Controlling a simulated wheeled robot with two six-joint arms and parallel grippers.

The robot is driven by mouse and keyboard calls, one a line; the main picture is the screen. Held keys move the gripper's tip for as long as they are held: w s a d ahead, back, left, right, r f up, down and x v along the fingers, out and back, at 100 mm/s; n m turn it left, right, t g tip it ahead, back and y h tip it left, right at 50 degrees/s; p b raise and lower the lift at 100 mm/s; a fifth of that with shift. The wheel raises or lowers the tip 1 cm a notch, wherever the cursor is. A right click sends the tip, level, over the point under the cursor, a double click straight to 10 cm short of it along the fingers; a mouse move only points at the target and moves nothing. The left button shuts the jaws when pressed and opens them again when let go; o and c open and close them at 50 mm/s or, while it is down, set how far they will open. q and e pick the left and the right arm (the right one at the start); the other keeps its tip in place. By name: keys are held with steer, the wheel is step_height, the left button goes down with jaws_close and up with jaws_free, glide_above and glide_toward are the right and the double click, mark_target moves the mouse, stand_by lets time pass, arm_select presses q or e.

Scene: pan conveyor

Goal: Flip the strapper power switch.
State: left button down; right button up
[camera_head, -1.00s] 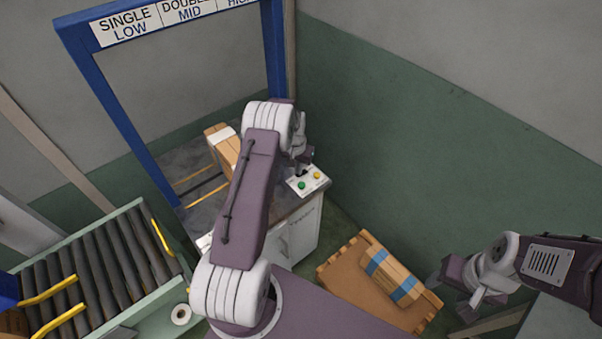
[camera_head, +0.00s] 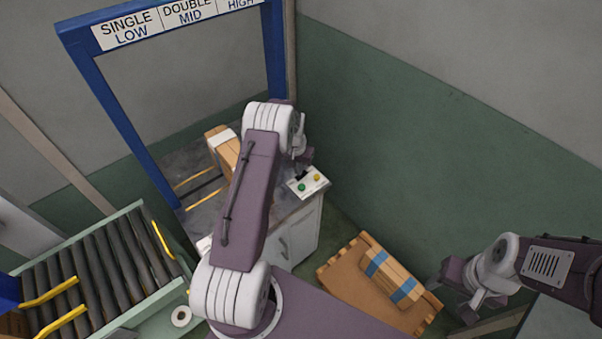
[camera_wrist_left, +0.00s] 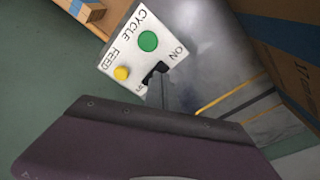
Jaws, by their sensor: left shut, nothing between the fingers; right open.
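The strapper's control panel (camera_head: 308,183) is a white plate on the strapper's corner, with a green and a yellow button. The left wrist view shows it closer (camera_wrist_left: 131,62), with the labels CYCLE, FEED and ON. The black power switch (camera_wrist_left: 155,72) sits beside the ON label; its exact position is hard to tell. My left gripper (camera_head: 302,164) is shut and empty, just above the panel's back edge by the switch. Its fingertips are partly hidden, so I cannot tell whether they touch the switch. My right gripper (camera_head: 470,301) is open and empty, at the lower right.
A blue strapper arch (camera_head: 120,120) stands over the table, with a cardboard box (camera_head: 222,146) inside. A roller conveyor (camera_head: 95,270) is at left. A pallet (camera_head: 350,285) with a blue-banded box (camera_head: 392,280) lies at lower right. A green wall stands behind.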

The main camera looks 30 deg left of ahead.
mark_target(298, 177)
arm_select(q)
step_height(298, 177, up, 5)
steer(key=p, duration=0.3)
steer(key=shift+r, duration=0.2)
